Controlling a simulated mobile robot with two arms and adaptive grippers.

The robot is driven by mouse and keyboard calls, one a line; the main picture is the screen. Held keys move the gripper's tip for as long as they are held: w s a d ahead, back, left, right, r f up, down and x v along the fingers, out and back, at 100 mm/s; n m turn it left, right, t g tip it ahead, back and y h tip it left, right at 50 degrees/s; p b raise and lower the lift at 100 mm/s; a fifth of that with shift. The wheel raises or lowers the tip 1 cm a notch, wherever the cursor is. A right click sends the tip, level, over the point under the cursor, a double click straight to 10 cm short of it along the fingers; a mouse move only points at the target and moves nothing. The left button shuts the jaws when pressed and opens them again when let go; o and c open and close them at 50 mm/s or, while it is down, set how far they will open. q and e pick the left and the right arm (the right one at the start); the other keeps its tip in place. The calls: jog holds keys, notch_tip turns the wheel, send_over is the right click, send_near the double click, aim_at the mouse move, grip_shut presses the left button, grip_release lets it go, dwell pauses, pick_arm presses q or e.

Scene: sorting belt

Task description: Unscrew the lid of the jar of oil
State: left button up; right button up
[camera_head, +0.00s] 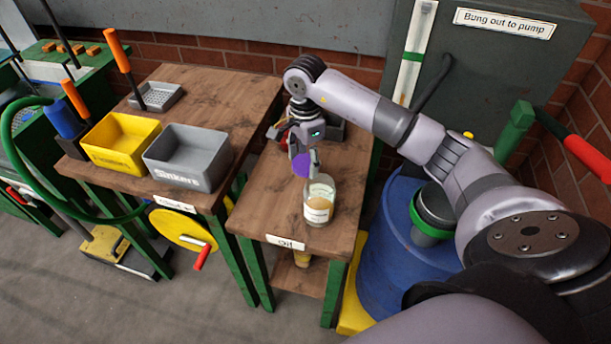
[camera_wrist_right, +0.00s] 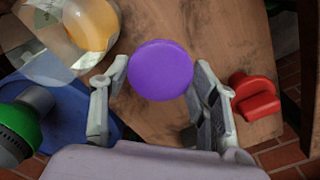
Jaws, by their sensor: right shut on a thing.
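The jar of oil (camera_head: 319,204) is clear glass with a white label and yellowish contents, upright near the front of the small wooden table. Its mouth shows uncovered in the right wrist view, where the jar (camera_wrist_right: 72,35) is at upper left. A round purple lid (camera_head: 301,164) is apart from the jar, just behind and left of its rim. My right gripper (camera_head: 305,150) is shut on this lid. In the right wrist view the lid (camera_wrist_right: 160,70) sits between the two fingers, with wood beyond it. My left gripper is not in view.
The small table (camera_head: 258,205) bears an "Oil" sign (camera_head: 285,242). A red object (camera_wrist_right: 255,97) lies right of the fingers in the wrist view. A blue drum (camera_head: 385,255) stands right of the table. Yellow (camera_head: 122,143) and grey (camera_head: 188,156) bins stand on the left table.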

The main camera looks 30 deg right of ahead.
notch_tip(320, 180, down, 7)
jog(key=shift+r, duration=0.1)
dwell(0.3)
jog(key=shift+f, duration=0.25)
jog(key=o, duration=1)
jog(key=shift+r, duration=0.1)
